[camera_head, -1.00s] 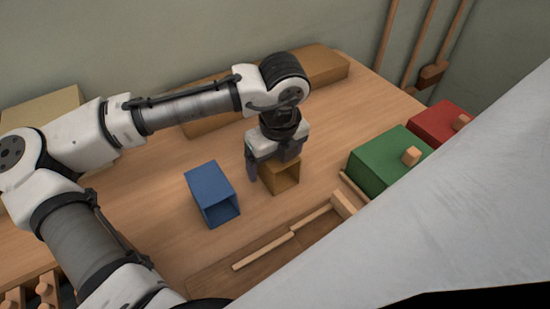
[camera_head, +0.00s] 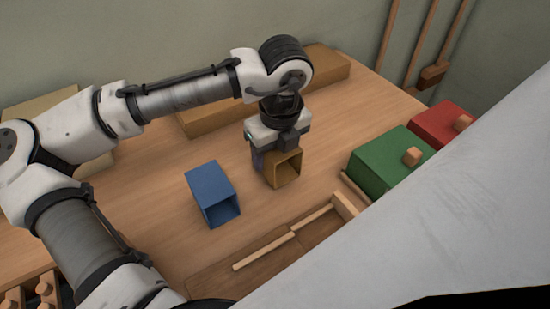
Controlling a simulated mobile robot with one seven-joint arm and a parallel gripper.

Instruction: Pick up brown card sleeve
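The brown card sleeve (camera_head: 283,171) is a small open-ended box with its opening facing the front right. My gripper (camera_head: 274,156) points down over it from above. A finger shows against the sleeve's left side, and the other is largely hidden. The gripper appears shut on the sleeve and holds it low over the wooden table (camera_head: 330,120). I cannot clearly see the gap under the sleeve.
A blue sleeve (camera_head: 211,190) stands close on the left. A green box (camera_head: 388,161) and a red box (camera_head: 440,125) with wooden knobs stand to the right. A wooden tray with sticks (camera_head: 285,245) lies in front. A long brown block (camera_head: 325,66) lies behind.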

